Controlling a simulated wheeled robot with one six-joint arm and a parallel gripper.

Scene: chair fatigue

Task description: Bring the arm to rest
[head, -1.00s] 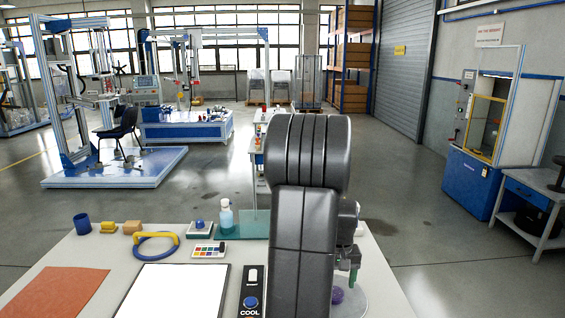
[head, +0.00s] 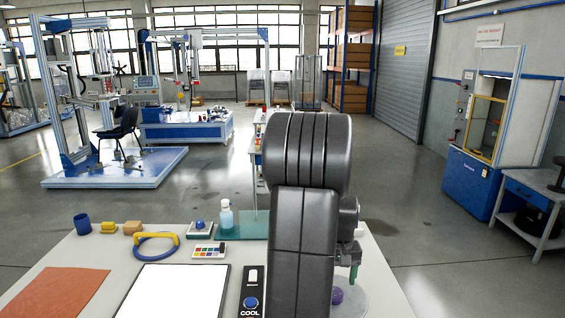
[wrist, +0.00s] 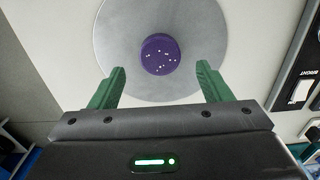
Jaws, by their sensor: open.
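My gripper (wrist: 160,88) is open, with its two green fingers spread apart in the wrist view. A purple round piece with pale specks (wrist: 161,55) sits on a grey round plate (wrist: 118,40) beyond the fingertips, and nothing is between the fingers. In the head view my dark arm stands over the right part of the table, and a green finger shows at its right side. The purple piece (head: 337,296) is partly hidden behind the arm there.
The pale table (head: 105,248) carries an orange mat (head: 58,295), a white panel (head: 172,291), a blue cup (head: 82,224), a colour palette (head: 210,251), a bottle (head: 226,215) and a black switch panel (head: 251,290). Open floor lies beyond the table.

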